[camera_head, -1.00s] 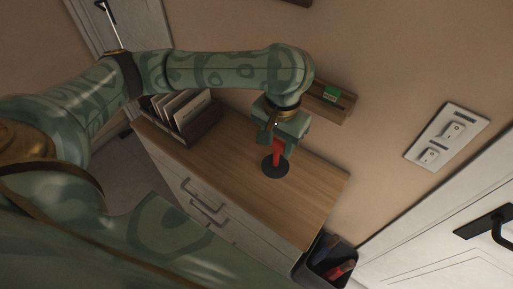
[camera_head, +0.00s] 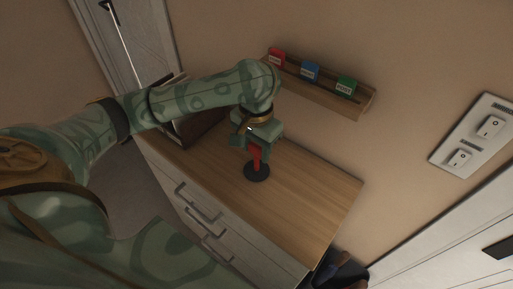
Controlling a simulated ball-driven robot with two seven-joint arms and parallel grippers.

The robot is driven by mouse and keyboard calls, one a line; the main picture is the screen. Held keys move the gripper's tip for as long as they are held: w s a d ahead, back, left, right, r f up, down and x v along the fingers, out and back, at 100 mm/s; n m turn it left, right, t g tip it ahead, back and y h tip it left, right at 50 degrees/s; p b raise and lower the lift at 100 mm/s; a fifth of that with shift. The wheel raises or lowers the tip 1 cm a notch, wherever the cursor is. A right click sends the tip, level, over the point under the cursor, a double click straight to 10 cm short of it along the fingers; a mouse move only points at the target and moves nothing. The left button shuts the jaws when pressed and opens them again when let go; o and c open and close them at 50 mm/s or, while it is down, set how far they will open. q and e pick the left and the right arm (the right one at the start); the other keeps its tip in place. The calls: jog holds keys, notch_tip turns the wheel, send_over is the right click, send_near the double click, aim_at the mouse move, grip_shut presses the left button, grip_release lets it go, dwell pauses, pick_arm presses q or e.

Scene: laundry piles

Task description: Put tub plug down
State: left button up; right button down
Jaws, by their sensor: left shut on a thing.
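The tub plug (camera_head: 257,172) has a red upright handle and a round black disc at its lower end. My left gripper (camera_head: 256,146) is shut on the red handle, pointing down with the disc below it. The disc is over the wooden top of the cabinet (camera_head: 310,205); I cannot tell whether it touches the top or hangs just above it. The upper part of the handle is hidden by the gripper. My right gripper is not in view.
A wall shelf (camera_head: 360,101) holds a red box (camera_head: 277,57), a blue box (camera_head: 310,71) and a green box (camera_head: 346,85). A dark rack (camera_head: 203,128) stands behind my arm. A dark bin (camera_head: 335,266) sits past the cabinet's right end. The right cabinet top is clear.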

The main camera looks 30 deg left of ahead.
pick_arm(q)
jog(key=o, duration=1.3)
jog(key=shift+f, duration=0.1)
